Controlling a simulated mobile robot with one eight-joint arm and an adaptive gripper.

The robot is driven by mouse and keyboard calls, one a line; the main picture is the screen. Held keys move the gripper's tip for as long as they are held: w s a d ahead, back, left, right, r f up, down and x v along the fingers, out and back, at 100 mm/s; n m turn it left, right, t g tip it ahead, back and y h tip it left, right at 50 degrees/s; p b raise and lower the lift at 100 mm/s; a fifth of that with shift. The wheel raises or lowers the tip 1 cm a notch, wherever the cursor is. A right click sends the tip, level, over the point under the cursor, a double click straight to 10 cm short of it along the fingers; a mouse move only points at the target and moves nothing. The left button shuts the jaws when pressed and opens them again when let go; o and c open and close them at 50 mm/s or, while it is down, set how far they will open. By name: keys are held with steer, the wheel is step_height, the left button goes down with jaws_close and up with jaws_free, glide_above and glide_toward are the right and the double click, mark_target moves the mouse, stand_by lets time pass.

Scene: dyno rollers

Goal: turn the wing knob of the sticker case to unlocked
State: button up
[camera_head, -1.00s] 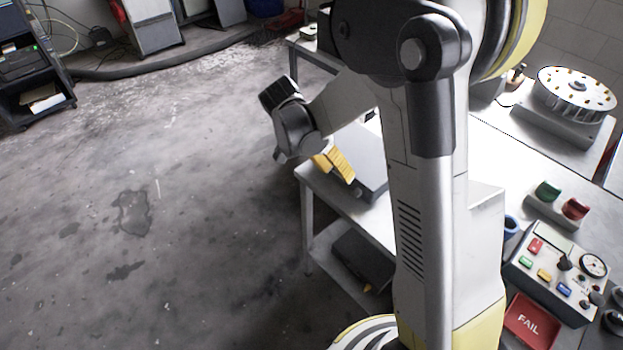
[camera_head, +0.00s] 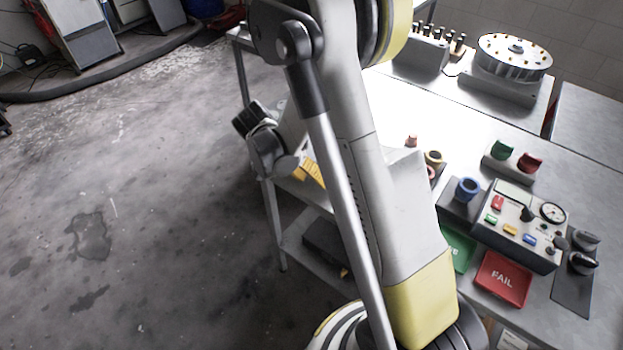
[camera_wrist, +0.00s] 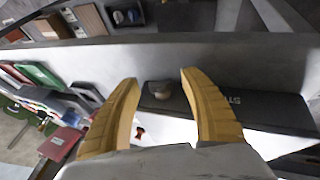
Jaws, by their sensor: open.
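The sticker case (camera_wrist: 265,108) is a long dark grey box with pale letters, of which "ST" can be read. It lies across the wrist view beyond my fingers. Its small grey-brown wing knob (camera_wrist: 161,91) shows between my fingers, and its exact angle is too small and blurred to tell. My gripper (camera_wrist: 158,78) has two yellow fingers, spread apart with nothing between the tips. The fingers flank the knob in the picture, but contact cannot be seen. In the head view my gripper (camera_head: 312,172) is partly hidden behind my arm, which also covers the case.
A lower shelf carries a dark box (camera_head: 325,243). Floor on the left is open. In the wrist view, coloured boxes (camera_wrist: 42,75) stand at left.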

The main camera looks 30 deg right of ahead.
jaws_close()
steer(key=shift+s+t+y, duration=0.25)
steer(key=shift+t+y, duration=0.15)
steer(key=shift+t, duration=0.5)
steer(key=shift+m+t+y+b, duration=0.35)
steer(key=shift+m+t+y, duration=0.05)
steer(key=shift+t, duration=0.5)
